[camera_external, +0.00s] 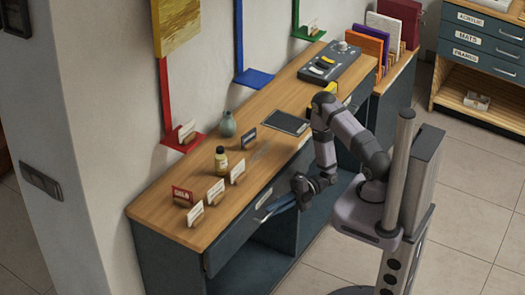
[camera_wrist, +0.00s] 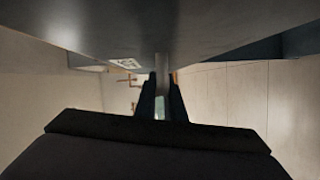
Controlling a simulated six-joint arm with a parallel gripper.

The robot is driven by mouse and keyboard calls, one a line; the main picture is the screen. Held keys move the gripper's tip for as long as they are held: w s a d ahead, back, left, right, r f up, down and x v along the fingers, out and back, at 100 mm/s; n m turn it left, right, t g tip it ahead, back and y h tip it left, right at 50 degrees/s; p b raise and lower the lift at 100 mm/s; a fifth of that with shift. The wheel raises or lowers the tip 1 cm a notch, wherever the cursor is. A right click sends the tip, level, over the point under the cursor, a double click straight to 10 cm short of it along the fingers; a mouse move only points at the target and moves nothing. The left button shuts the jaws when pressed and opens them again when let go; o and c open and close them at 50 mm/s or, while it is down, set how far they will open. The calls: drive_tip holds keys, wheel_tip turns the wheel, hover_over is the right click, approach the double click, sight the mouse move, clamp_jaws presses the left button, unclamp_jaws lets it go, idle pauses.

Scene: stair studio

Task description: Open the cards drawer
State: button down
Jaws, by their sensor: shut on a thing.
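The wooden-topped desk has a dark blue-grey drawer (camera_external: 232,238) under its front edge, with a small pale label (camera_external: 264,198) too small to read. My gripper (camera_external: 296,198) is low in front of the drawer. In the wrist view the two dark fingers (camera_wrist: 162,102) are shut on the pale bar handle (camera_wrist: 162,68). The grey drawer face (camera_wrist: 220,22) fills the top of that view, with the label (camera_wrist: 125,63) left of the handle.
On the desk top (camera_external: 165,208) stand a red sign (camera_external: 182,196), white cards, a yellow bottle (camera_external: 221,160), a vase (camera_external: 228,124) and a tablet (camera_external: 287,122). A labelled drawer cabinet (camera_external: 475,42) stands at the back right. The tiled floor before the desk is clear to the left of my base.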

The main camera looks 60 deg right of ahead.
drive_tip(key=s, duration=0.7)
drive_tip(key=shift+p, duration=0.45)
drive_tip(key=c, duration=1.8)
unclamp_jaws()
drive_tip(key=shift+c, duration=0.2)
drive_tip(key=shift+d, duration=0.15)
drive_tip(key=v, duration=0.7)
